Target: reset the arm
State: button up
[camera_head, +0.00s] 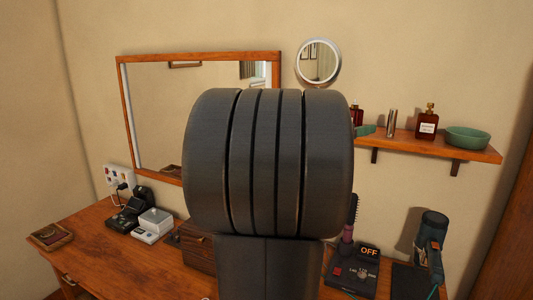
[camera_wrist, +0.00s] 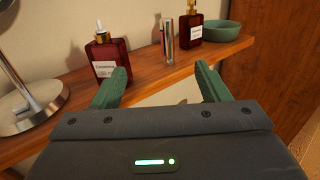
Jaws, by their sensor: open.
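My gripper (camera_wrist: 160,88) shows in the wrist view with its two green fingers spread apart and nothing between them. It is in front of and near the wooden wall shelf (camera_wrist: 142,73). A dark red bottle with a dropper top (camera_wrist: 108,55) stands behind the left finger, and a silver tube (camera_wrist: 168,42) stands beyond the gap between the fingers.
The wooden desk (camera_head: 92,240) holds a small tray (camera_head: 50,236), a white device (camera_head: 152,224), a black box marked OFF (camera_head: 352,272) and a dark green hair dryer (camera_head: 430,240). The shelf also holds a labelled red bottle (camera_head: 427,122) and a green bowl (camera_head: 467,138). A framed mirror (camera_head: 160,110) is behind.

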jog(key=w+a+f+n+t+y, duration=0.1)
jog(key=a+f, duration=0.4)
jog(key=f, duration=0.6)
jog(key=w+a+f+n+t+y+b, duration=0.1)
jog(key=a+f+n+t+y, duration=0.2)
jog(key=a+f, duration=0.3)
jog(key=w+a+f+n+t+y+b, duration=0.1)
jog(key=a+f+n+t+y, duration=0.2)
jog(key=f, duration=1.3)
jog(key=a, duration=0.3)
jog(key=shift+w+a+f+t+y, duration=0.15)
jog(key=shift+w+f+t+y, duration=0.1)
jog(key=shift+t+y, duration=0.05)
